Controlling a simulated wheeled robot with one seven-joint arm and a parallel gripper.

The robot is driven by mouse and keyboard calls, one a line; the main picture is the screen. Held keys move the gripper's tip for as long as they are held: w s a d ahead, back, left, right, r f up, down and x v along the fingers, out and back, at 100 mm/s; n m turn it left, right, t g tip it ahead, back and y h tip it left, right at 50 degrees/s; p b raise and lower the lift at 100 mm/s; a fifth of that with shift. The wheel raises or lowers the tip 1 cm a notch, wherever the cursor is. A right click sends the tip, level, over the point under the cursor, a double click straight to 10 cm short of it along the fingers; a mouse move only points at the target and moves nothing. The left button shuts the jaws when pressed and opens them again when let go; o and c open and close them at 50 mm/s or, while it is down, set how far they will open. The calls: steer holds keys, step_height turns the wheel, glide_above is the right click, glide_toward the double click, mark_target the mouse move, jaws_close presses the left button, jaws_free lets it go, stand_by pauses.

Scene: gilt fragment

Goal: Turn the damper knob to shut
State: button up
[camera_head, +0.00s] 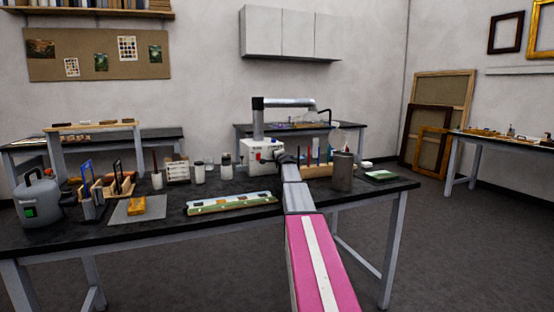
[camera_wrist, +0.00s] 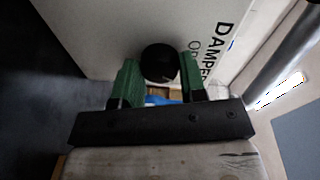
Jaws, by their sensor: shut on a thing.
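The black damper knob (camera_wrist: 159,63) sits on the face of a white box (camera_wrist: 105,35), with the dark word "DAMPER" printed beside it and further lettering partly cut off. My gripper (camera_wrist: 160,72) is shut on the knob, one green finger on either side. In the head view the white box (camera_head: 256,150) stands at the back of the dark bench. My gripper (camera_head: 284,159) reaches its right side there, and the knob is hidden behind my gripper and arm. I cannot tell the knob's turned position.
An extraction arm (camera_head: 290,103) rises above the white box. A dark canister (camera_head: 342,171) stands right of my arm, with a wooden rack (camera_head: 318,170) close by. Jars (camera_head: 199,172) stand left of the box. A green-and-white strip (camera_head: 230,202) lies nearer the front edge.

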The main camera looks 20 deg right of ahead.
steer(key=m+y, duration=0.1)
steer(key=m, duration=0.9)
steer(key=shift+d+g+y, duration=0.15)
steer(key=shift+g+y, duration=0.15)
steer(key=shift+y, duration=0.1)
stand_by(0.4)
steer(key=o, duration=0.9)
steer(key=shift+s, duration=0.1)
steer(key=s, duration=0.3)
steer(key=s+r, duration=0.1)
steer(key=s, duration=0.6)
steer(key=shift+s+d+r, duration=0.15)
steer(key=shift+s+d, duration=0.05)
steer(key=shift+s, duration=0.1)
